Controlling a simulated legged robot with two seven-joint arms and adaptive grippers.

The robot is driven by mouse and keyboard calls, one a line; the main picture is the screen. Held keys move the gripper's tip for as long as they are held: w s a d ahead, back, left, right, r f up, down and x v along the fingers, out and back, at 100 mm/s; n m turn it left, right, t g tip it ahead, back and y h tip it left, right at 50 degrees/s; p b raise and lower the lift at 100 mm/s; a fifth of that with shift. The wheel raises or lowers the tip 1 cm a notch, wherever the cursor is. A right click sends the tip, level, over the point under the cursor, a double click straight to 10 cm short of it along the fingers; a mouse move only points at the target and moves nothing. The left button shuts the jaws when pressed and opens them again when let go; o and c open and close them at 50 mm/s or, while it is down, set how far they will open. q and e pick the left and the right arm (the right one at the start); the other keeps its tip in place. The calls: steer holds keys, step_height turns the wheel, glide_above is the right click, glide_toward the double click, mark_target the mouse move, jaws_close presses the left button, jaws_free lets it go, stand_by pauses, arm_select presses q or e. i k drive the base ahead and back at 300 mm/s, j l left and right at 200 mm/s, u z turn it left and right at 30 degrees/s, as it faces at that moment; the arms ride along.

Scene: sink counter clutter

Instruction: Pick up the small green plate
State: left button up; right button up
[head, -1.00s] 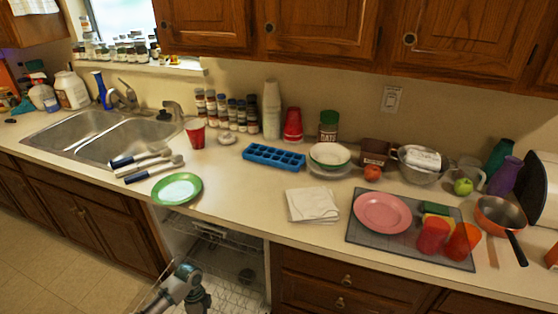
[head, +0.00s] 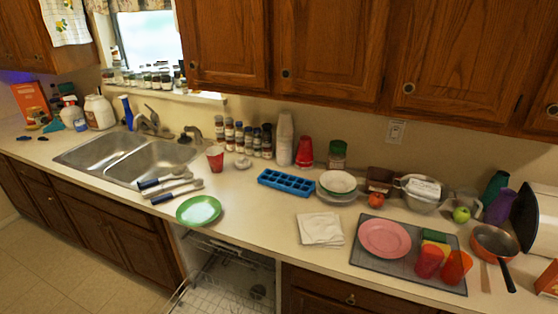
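The small green plate (head: 199,210) lies on the counter near its front edge, right of the sink and above the open dishwasher. It has a green rim and a pale centre. Nothing covers it. Neither of my grippers shows in the head view now.
Brushes with dark handles (head: 170,186) lie just behind the plate. A red cup (head: 215,159) and a blue ice tray (head: 286,182) stand further back. A folded white cloth (head: 320,229) and a pink plate (head: 384,238) are to the right. The open dishwasher rack (head: 228,285) is below.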

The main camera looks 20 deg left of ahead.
mark_target(196, 211)
steer(key=k+l+u, duration=0.1)
steer(key=u, duration=0.75)
steer(key=i+u, duration=0.1)
steer(key=u, duration=0.25)
